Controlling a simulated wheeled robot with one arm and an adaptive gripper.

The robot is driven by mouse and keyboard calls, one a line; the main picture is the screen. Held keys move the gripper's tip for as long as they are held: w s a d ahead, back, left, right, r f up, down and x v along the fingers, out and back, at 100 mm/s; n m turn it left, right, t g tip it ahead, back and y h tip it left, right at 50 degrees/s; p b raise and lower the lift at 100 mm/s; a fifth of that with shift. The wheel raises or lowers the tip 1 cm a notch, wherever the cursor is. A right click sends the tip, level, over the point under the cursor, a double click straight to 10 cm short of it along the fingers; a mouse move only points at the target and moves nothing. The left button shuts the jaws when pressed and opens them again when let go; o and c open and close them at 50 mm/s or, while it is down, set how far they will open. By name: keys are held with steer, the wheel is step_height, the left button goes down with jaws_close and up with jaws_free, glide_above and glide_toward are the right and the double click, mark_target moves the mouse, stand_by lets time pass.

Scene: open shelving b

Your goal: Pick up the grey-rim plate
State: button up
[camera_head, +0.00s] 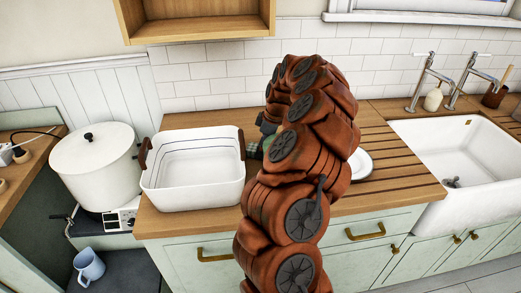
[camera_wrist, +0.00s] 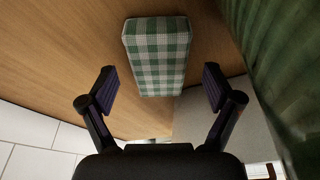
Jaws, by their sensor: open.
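A white plate (camera_head: 362,165) lies on the wooden counter, mostly hidden behind my arm in the head view. Only its right part shows, and I cannot clearly tell its rim colour. My gripper (camera_wrist: 160,90) is open and empty in the wrist view. A green-and-white checked block (camera_wrist: 157,55) lies on the wood ahead of the gap between its fingers, apart from both. The plate cannot be made out in the wrist view. In the head view my arm hides the gripper.
A white rectangular basin (camera_head: 192,175) stands on the counter left of my arm. A white lidded pot (camera_head: 95,165) is farther left. A white sink (camera_head: 462,160) is at the right. A blurred green surface (camera_wrist: 280,70) fills the wrist view's right edge. Slatted counter right of the plate is clear.

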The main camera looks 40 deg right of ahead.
steer(key=shift+x, duration=0.75)
steer(key=c, duration=1.1)
